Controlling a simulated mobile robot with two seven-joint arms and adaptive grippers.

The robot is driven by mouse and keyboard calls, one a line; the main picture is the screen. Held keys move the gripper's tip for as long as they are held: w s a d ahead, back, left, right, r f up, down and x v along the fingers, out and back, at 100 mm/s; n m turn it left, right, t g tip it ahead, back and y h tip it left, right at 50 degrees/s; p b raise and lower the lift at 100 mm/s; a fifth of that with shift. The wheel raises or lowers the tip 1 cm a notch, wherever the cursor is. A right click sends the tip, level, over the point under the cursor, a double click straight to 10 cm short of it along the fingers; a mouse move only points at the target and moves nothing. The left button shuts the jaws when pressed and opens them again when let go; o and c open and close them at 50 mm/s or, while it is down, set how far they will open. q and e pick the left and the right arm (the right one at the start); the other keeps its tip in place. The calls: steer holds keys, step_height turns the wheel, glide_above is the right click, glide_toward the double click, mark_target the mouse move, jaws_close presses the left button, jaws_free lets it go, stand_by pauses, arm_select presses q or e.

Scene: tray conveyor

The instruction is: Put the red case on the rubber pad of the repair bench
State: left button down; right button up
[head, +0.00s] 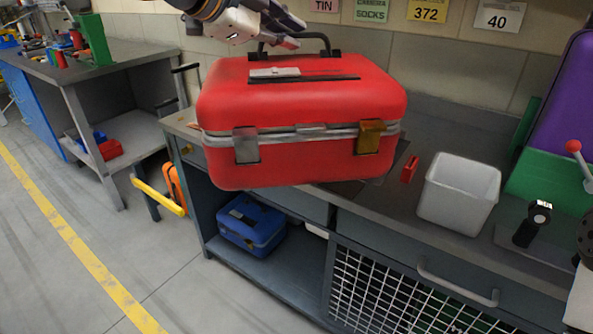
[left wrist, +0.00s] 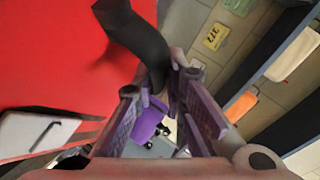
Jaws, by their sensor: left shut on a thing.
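The red case (head: 300,95) has a dark handle, two front latches, one grey and one brassy, and a pale label on its lid. It looks upright and seems held above the grey repair bench (head: 430,135). My left gripper (head: 287,36) is shut on the case's handle. The left wrist view shows the dark handle (left wrist: 140,35) at my left fingers (left wrist: 168,92), with the red lid (left wrist: 50,55) beside them. A dark flat pad (head: 376,181) shows partly below and right of the case; the case hides the rest. My right gripper is not in view.
A white bin (head: 459,193) and a small red block (head: 410,168) stand on the bench to the right. A purple and green thing (head: 560,120) is at the far right. A blue case (head: 250,225) lies on the lower shelf. Open floor is at left.

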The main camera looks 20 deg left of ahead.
arm_select(q)
steer(key=shift+s+d+r, duration=0.1)
steer(key=shift+d+r, duration=0.1)
steer(key=shift+r, duration=0.05)
steer(key=shift+w+a+f, duration=0.1)
steer(key=shift+w+f, duration=0.1)
steer(key=w+a+f+b, duration=0.3)
steer(key=w+f, duration=1)
steer(key=shift+a+b, duration=0.3)
steer(key=shift+a, duration=0.05)
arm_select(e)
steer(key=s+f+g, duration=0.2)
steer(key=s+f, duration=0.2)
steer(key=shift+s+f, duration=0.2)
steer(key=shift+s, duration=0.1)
arm_select(q)
steer(key=c, duration=1.8)
jaws_free()
steer(key=shift+f, duration=0.2)
steer(key=shift+o, duration=0.8)
steer(key=shift+s+r, duration=0.1)
steer(key=shift+r, duration=0.05)
